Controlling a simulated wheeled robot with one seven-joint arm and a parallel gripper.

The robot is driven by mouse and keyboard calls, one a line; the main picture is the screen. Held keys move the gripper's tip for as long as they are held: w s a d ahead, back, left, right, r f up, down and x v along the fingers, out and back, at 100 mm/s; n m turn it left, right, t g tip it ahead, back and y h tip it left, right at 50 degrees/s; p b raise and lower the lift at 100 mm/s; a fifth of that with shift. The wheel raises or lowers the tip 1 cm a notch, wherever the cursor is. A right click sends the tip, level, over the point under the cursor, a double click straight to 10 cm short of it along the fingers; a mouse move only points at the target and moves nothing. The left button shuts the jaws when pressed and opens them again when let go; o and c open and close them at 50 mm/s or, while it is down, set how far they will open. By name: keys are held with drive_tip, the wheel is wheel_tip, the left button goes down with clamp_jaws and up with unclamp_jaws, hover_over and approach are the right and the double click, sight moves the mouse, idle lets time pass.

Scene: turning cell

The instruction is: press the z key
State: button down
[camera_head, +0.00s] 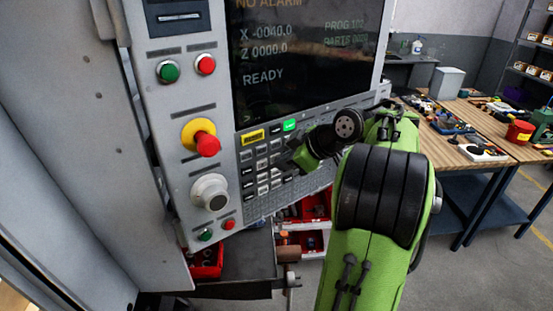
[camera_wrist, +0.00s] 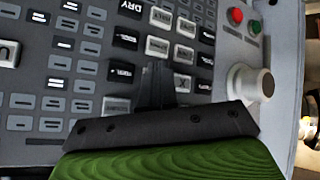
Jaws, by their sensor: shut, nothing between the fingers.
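The control panel's keypad (camera_head: 262,168) lies below the screen in the head view, with rows of grey and black keys. In the wrist view the keypad keys (camera_wrist: 84,64) fill the left and middle. Most labels are blurred or too small, and I cannot make out which key is z. My gripper (camera_wrist: 155,75) is shut and empty, its fingers over the keys beside a few light keys. I cannot tell whether the fingertips touch a key.
The screen (camera_head: 300,60) reads X -0040.0, Z 0000.0 and READY. A red emergency knob (camera_head: 207,143), green and red buttons and a grey dial (camera_head: 210,191) sit left of the keypad. The dial also shows in the wrist view (camera_wrist: 250,82). Workbenches (camera_head: 470,150) stand at right.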

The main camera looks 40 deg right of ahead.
drive_tip(key=shift+s, duration=0.1)
drive_tip(key=shift+s+a+b, duration=0.1)
drive_tip(key=shift+s+b, duration=0.2)
drive_tip(key=shift+s, duration=0.35)
drive_tip(key=s+b, duration=0.1)
drive_tip(key=s, duration=0.4)
drive_tip(key=shift+a, duration=0.15)
idle(0.7)
